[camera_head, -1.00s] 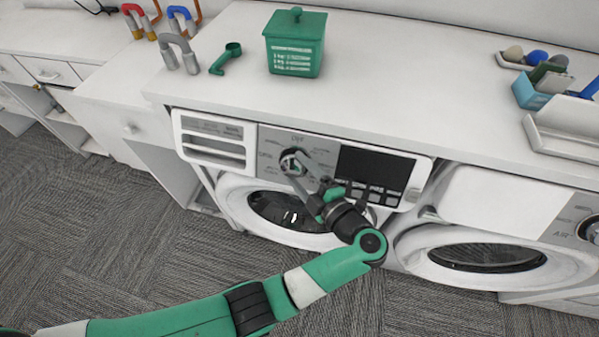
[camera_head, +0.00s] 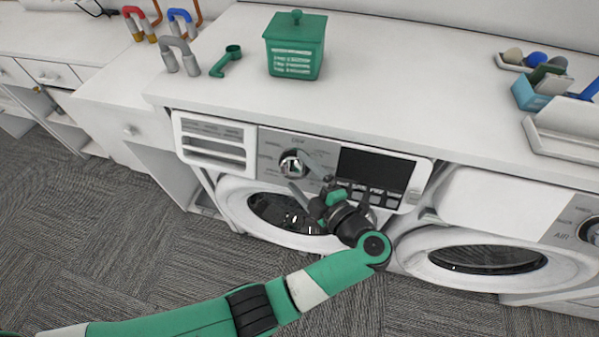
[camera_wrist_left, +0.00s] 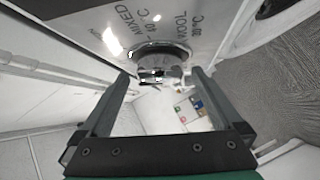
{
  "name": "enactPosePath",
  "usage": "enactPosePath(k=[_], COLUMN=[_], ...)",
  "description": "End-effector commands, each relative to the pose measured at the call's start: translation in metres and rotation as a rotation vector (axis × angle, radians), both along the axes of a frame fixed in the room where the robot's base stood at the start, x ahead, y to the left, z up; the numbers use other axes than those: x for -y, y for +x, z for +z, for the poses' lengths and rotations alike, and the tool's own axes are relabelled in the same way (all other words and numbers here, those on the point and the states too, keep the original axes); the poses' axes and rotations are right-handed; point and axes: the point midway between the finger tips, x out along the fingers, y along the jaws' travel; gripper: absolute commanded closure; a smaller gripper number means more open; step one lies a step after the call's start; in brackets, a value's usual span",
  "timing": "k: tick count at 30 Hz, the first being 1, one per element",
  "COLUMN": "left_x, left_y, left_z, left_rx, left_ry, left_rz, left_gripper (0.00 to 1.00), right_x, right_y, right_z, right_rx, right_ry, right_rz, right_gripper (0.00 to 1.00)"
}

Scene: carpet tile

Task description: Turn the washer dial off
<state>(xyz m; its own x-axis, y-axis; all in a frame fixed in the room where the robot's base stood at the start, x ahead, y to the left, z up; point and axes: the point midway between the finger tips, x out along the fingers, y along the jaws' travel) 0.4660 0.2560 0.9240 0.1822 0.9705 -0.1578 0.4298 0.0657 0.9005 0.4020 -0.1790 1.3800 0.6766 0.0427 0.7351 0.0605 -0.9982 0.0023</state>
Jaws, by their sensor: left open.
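The washer dial (camera_head: 291,165) is a round, shiny knob on the grey control panel of the left-hand washer, left of its dark display. It also shows in the left wrist view (camera_wrist_left: 158,56), with program words such as "MIXED" and "WOOL" printed around it. My left gripper (camera_head: 297,169) is open at the dial, coming from the lower right, and partly overlaps it in the head view. In the left wrist view the two fingers (camera_wrist_left: 162,75) stand wide on either side of the dial, with visible gaps. I cannot read which setting the dial points at. My right gripper is out of view.
The washer's detergent drawer (camera_head: 214,142) is left of the dial; its display (camera_head: 374,170) and buttons are to the right. A round door (camera_head: 236,195) is below.

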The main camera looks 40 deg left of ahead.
Motion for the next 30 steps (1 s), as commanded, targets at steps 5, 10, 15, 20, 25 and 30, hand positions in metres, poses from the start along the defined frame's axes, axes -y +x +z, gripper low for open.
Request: enactPosePath(k=[5,10,15,20,25,30], left_x=[0.035,0.075,0.100,0.107,0.106,0.106], left_y=[-0.005,-0.013,-0.018,-0.020,-0.020,-0.020], left_z=[0.006,0.012,0.016,0.018,0.018,0.018], left_rx=[0.000,0.001,0.001,0.001,0.001,0.001], left_ry=[0.000,0.001,0.000,0.001,0.000,0.001], left_rz=[-0.005,-0.006,-0.002,0.000,0.000,0.000], left_gripper=[0.00,0.00,0.00,0.00,0.00,0.00], right_x=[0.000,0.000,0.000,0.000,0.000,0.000], right_y=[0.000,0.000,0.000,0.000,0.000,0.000], right_z=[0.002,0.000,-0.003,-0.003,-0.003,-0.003], right_rx=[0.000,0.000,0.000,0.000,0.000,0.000], right_ry=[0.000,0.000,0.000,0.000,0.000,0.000], right_rz=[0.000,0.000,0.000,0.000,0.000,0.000], right_gripper=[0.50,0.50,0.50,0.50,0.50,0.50])
